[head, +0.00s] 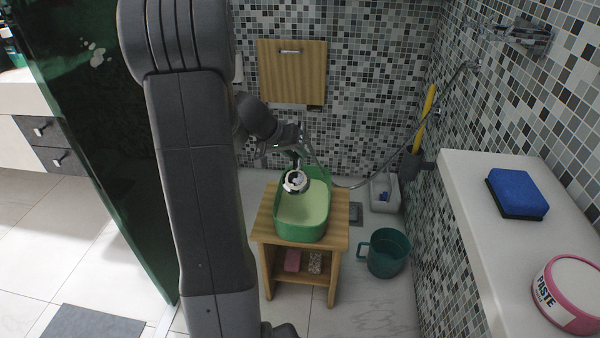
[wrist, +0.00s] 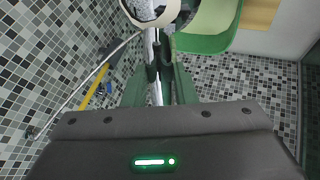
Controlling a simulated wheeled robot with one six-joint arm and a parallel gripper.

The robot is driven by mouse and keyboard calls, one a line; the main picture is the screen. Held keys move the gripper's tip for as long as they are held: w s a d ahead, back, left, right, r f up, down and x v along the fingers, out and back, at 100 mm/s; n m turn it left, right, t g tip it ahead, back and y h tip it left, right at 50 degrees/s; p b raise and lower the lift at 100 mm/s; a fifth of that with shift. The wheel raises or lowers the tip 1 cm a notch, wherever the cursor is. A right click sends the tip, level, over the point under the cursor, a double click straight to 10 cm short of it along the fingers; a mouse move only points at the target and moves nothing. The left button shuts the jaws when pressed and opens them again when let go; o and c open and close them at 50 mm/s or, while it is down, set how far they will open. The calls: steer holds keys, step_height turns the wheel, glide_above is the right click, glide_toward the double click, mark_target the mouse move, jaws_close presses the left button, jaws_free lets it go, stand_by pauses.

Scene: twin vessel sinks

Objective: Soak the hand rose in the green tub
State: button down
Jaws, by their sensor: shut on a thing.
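The hand rose (head: 296,182) is a round, shiny metal head with a hose. The green tub (head: 303,234) stands on a small wooden stool and has a pale green inside. My gripper (head: 297,155) is shut on the hand rose's handle. In the head view the rose overlaps the far part of the tub; I cannot tell its height or whether it touches anything inside. In the wrist view the rose (wrist: 158,10) is cut by the top edge, beyond my gripper (wrist: 162,72), beside the tub (wrist: 205,43). The handle is partly hidden by the fingers.
The hose (head: 376,174) runs up to the wall tap at right. The stool (head: 262,232) has items on its lower shelf. A teal mug-like bucket (head: 387,255) stands right of it. A white ledge (head: 470,210) bears a blue sponge (head: 516,193) and a paste jar (head: 570,296).

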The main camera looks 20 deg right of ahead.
steer(key=shift+s+d+f+b, duration=0.35)
steer(key=shift+d+f+b, duration=0.1)
steer(key=shift+d+f, duration=0.1)
steer(key=shift+s+f, duration=0.1)
steer(key=shift+f, duration=0.05)
steer(key=shift+f+b, duration=4.95)
steer(key=shift+f, duration=1.85)
stand_by(0.5)
